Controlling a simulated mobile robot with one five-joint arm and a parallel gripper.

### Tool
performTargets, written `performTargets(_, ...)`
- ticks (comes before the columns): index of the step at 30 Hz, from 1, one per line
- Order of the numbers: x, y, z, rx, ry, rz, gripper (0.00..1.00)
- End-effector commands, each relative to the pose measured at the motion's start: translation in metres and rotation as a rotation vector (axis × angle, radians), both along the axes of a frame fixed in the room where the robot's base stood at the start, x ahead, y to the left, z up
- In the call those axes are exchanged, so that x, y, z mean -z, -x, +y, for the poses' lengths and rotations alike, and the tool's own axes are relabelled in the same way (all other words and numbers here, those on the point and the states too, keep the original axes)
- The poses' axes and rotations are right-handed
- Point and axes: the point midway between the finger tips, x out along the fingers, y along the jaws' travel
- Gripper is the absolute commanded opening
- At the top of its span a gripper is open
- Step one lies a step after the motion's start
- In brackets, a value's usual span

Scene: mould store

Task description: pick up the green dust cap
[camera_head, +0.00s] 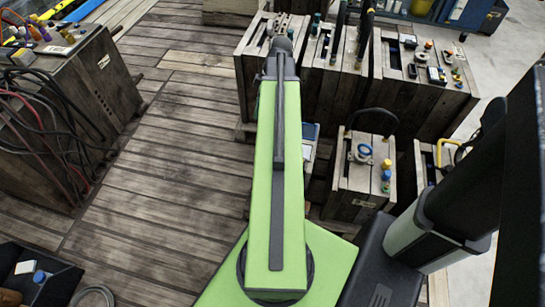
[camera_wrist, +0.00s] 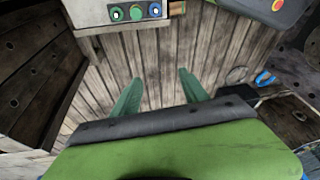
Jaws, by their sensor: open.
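I cannot tell which is the dust cap. My gripper (camera_wrist: 160,76) shows as two green fingers, spread apart with nothing between them. In the head view my arm hides much of the middle, and the fingers cannot be made out.
Wooden crates with small fittings stand at the back right (camera_head: 425,105). A smaller crate (camera_head: 362,185) carries blue and yellow caps. A dark cabinet with cables (camera_head: 75,110) stands left. The plank floor (camera_head: 170,170) between is clear.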

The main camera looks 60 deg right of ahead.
Motion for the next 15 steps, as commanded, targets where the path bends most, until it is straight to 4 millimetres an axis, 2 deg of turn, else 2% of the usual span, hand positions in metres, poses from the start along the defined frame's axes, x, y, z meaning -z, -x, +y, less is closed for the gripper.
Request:
performTargets(1, 0.029, 0.028, -0.025, -0.009, 0.006, -0.033, 0.52)
performTargets(3, 0.039, 0.056, -0.046, -0.039, 0.021, -0.071, 0.52)
performTargets(6, 0.045, 0.083, -0.063, -0.068, 0.037, -0.106, 0.52)
performTargets(9, 0.045, 0.093, -0.069, -0.082, 0.046, -0.12, 0.52)
performTargets(12, 0.044, 0.093, -0.069, -0.085, 0.047, -0.123, 0.52)
performTargets(15, 0.052, 0.091, -0.067, -0.085, 0.047, -0.121, 0.52)
